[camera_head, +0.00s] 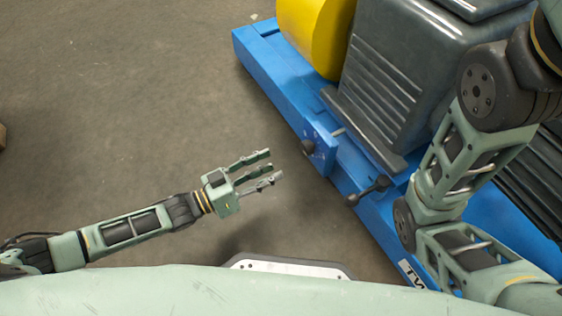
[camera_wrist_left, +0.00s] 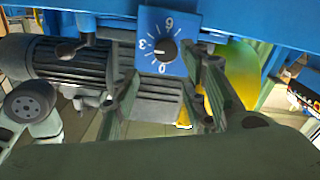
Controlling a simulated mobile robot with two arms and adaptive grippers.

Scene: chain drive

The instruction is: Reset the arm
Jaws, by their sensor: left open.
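My left arm comes in from the left in the head view. Its gripper (camera_head: 272,168) is open and empty over the concrete floor, apart from the blue machine base (camera_head: 262,60). In the left wrist view the open fingers (camera_wrist_left: 165,100) frame a blue dial panel (camera_wrist_left: 168,42) with white numbers and a dark knob. The same panel shows edge-on in the head view (camera_head: 320,148). My right arm is folded in at the right of the head view, in front of the machine. Its gripper is not in view.
A grey ribbed motor (camera_head: 395,85) and a yellow rounded cover (camera_head: 312,35) sit on the blue base. A black-knobbed lever (camera_head: 368,190) sticks out from the base's near side.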

